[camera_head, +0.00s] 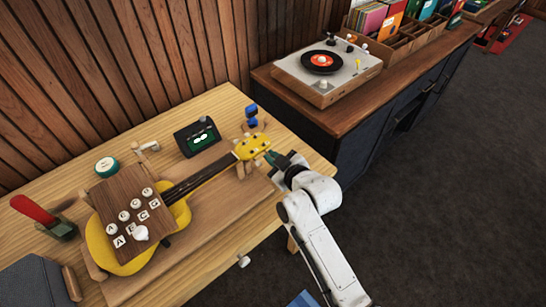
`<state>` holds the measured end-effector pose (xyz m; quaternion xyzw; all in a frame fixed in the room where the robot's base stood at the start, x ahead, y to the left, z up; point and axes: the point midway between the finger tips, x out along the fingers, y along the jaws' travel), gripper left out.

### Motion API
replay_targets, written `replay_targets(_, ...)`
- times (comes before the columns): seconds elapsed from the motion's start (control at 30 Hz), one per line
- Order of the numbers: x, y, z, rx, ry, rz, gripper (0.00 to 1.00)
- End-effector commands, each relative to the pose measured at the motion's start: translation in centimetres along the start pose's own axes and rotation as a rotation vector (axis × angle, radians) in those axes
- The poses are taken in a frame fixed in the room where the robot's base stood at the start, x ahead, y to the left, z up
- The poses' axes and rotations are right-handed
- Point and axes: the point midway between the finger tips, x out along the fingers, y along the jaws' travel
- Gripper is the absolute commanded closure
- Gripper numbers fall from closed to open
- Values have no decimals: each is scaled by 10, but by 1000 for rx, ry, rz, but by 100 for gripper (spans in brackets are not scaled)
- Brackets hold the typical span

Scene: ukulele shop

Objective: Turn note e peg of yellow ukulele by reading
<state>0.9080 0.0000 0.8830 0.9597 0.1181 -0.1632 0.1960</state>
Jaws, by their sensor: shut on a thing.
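The yellow ukulele (194,212) lies on a wooden board, its neck running to the upper right. Its yellow headstock (249,147) has light pegs along its edges. My gripper (271,157) is at the headstock's right side, its dark jaws shut on what looks like a tuning peg there. The jaws hide that peg, and I cannot read which note it belongs to. A dark tuner (198,137) with a lit green screen stands behind the neck; its reading is too small to make out. A brown wooden panel (118,190) with white knobs and letter tiles covers part of the ukulele body.
A blue object (251,112) stands behind the headstock. A green-and-white round item (107,166), a red-handled tool (38,212) and a grey box (35,281) are on the table's left. A record player (326,70) sits on the cabinet behind. Dark floor lies open at right.

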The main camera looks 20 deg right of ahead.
Motion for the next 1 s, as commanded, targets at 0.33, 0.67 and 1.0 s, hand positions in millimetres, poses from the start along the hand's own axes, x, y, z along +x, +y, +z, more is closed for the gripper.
replay_targets(0.33, 0, -1, 1, -1, -2, -1, 75)
replay_targets(0.67, 0, 0, 0, -1, -1, 0, 64)
replay_targets(1.0, -34, 0, 2, -1, -1, 1, 64)
